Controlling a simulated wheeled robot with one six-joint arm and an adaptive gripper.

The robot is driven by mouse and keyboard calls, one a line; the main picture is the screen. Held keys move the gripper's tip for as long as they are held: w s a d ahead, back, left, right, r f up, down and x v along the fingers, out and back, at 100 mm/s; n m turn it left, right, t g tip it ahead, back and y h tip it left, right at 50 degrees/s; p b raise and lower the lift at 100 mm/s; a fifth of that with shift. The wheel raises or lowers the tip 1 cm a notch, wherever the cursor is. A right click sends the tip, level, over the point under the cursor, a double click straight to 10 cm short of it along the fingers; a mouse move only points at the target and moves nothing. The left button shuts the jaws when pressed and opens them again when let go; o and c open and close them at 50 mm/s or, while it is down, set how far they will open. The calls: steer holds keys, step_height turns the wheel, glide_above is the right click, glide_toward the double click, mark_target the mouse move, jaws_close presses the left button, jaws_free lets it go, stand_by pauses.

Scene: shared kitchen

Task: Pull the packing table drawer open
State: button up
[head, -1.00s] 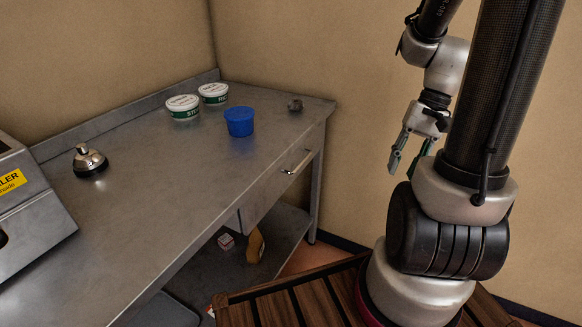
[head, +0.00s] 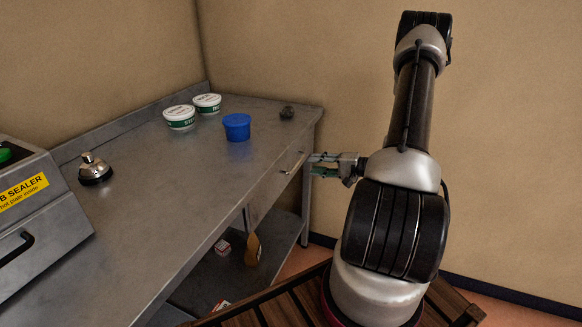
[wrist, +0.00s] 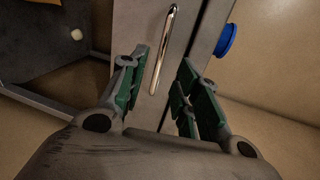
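The packing table (head: 150,215) is grey metal with a drawer (head: 270,192) under its top at the right end. The drawer front looks flush with the table. Its shiny bar handle (head: 292,163) also shows in the wrist view (wrist: 163,48). My gripper (head: 316,165) is beside the handle, pointing at the drawer front. In the wrist view my gripper (wrist: 158,92) has its green-padded fingers spread apart. The handle lies ahead of the gap between them, nearer the left finger, and nothing is gripped. I cannot tell whether the handle is between the fingertips.
On the table stand a blue tub (head: 237,127), two white tubs (head: 180,118) (head: 207,103), a bell (head: 94,168) and a small dark object (head: 287,112). A sealer machine (head: 40,215) is at left. The lower shelf (head: 205,272) holds several items.

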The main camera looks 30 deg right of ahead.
mark_target(297, 163)
steer(key=shift+n, duration=0.3)
steer(key=x, duration=0.8)
steer(key=shift+s+a+r, duration=0.1)
jaws_close()
